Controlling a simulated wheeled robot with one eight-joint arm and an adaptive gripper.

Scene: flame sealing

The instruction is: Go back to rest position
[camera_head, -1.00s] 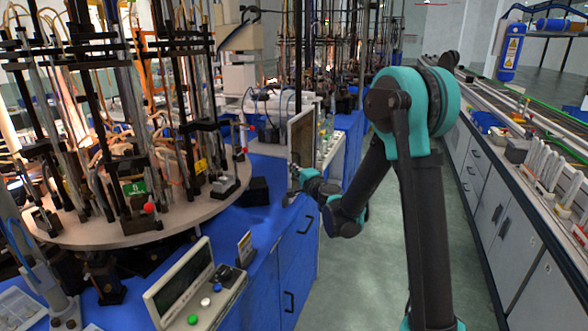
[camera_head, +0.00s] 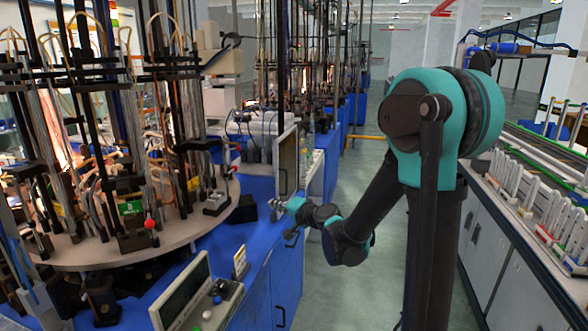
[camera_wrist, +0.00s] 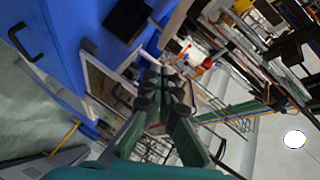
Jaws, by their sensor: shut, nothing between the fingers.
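My gripper (camera_head: 280,208) is at the end of my teal and black arm, beside the blue cabinet on the left of the aisle. It looks small in the head view, just in front of the upright framed panel. In the wrist view my gripper (camera_wrist: 162,92) has its green and black fingers together, with nothing seen between them. The blue cabinet (camera_wrist: 85,45) and a framed panel (camera_wrist: 105,85) lie behind the fingers there. My arm is bent at the elbow, over the aisle.
A round table (camera_head: 110,258) with rods, clamps and tubes stands at left. A control box with a screen (camera_head: 185,295) sits on the blue bench in front. A long counter with racks (camera_head: 520,260) runs along the right. The aisle floor (camera_head: 350,180) is clear.

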